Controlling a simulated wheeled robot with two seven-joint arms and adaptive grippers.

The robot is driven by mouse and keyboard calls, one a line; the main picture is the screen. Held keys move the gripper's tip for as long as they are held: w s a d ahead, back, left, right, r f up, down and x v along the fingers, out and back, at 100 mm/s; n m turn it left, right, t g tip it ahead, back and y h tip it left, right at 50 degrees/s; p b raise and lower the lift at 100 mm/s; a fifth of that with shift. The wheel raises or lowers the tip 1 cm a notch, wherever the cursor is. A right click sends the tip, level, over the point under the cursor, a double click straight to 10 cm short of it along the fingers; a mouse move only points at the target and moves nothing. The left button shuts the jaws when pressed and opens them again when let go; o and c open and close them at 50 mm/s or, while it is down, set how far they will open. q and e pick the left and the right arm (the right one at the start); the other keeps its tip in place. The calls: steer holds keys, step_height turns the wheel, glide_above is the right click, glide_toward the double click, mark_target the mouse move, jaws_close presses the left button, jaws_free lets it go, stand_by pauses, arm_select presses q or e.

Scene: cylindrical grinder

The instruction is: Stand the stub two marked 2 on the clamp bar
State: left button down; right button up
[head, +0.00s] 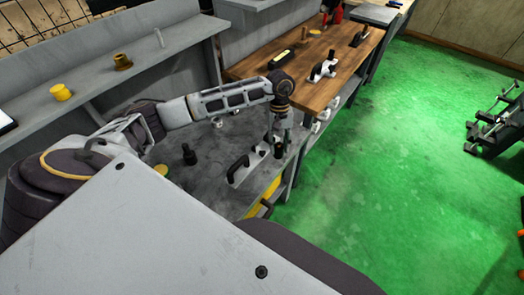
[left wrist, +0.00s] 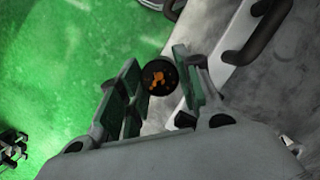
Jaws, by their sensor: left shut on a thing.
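My left gripper (head: 279,133) points down over the near right end of the grey bench. It is shut on a dark round stub (head: 278,151), whose top with orange marks shows between the green finger pads in the left wrist view (left wrist: 159,77). I cannot read a number on it. The pale clamp bar (head: 237,179) with a black handle lies on the bench, and its edge shows in the left wrist view (left wrist: 216,62). The held stub is at the bar's right end; I cannot tell whether they touch. My right gripper is not in view.
Another dark stub (head: 189,155) stands on the grey bench (head: 213,150) to the left. A wooden bench (head: 300,84) behind carries tools. A grey shelf (head: 100,77) at left holds yellow and brass pieces. Green floor (head: 400,150) lies open at right.

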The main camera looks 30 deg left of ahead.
arm_select(q)
steer(key=w+a+r+n+t+b, duration=0.1)
steer(key=a+n, duration=0.4)
steer(key=n, duration=0.5)
steer(key=w+a+r+n+t+b, duration=0.1)
steer(key=a+n+t+b, duration=0.3)
steer(key=n, duration=0.6)
steer(key=shift+w+a+r+n, duration=0.35)
steer(key=shift+w+a, duration=0.2)
steer(key=shift+w, duration=0.25)
step_height(320, 180, down, 6)
stand_by(0.8)
steer(key=shift+f, duration=0.1)
